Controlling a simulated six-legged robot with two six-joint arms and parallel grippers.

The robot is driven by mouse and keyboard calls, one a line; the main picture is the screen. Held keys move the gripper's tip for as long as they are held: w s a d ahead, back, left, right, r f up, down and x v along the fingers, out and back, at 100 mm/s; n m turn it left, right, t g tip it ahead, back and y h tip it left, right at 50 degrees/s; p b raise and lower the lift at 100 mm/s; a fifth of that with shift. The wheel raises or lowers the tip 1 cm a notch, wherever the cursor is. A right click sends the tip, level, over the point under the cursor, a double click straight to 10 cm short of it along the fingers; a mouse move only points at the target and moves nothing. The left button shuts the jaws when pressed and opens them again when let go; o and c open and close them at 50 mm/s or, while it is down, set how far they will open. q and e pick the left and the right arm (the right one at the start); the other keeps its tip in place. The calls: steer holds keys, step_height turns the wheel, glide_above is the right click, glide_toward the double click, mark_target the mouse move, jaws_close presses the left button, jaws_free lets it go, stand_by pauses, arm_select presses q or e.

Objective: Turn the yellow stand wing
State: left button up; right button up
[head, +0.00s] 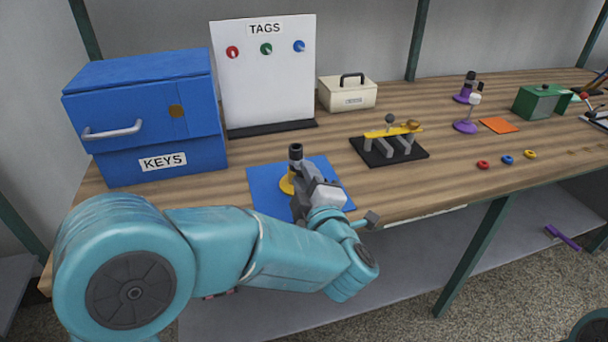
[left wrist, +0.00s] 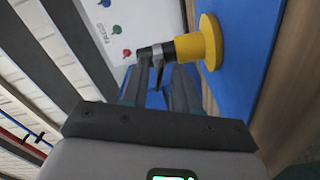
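The yellow stand has a yellow round base (head: 287,184) on a blue mat (head: 265,198), with a dark upright post (head: 295,155). In the left wrist view the yellow base (left wrist: 209,42) and post lie sideways, and a small grey wing (left wrist: 159,70) sticks out from the collar on the post. My left gripper (head: 303,182) is at the stand's near right side and hides part of it. In the left wrist view its two fingers (left wrist: 162,78) stand apart, with the wing between their tips. I cannot tell whether they touch it. My right gripper is out of view.
A blue KEYS box (head: 150,125) and a white TAGS board (head: 265,75) stand behind. A black rack with a yellow bar (head: 392,132) is right of the mat. Purple stands (head: 465,127) and small rings (head: 507,160) lie further right. The bench's front edge is close.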

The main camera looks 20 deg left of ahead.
arm_select(q)
steer(key=shift+s, duration=0.1)
jaws_close()
steer(key=shift+r+m, duration=0.1)
steer(key=shift+m, duration=0.2)
steer(key=m+p, duration=0.2)
steer(key=m, duration=0.1)
steer(key=shift+r+p, duration=0.1)
steer(key=shift+p, duration=0.2)
steer(key=shift+m+p, duration=1.15)
steer(key=shift+m, duration=1.15)
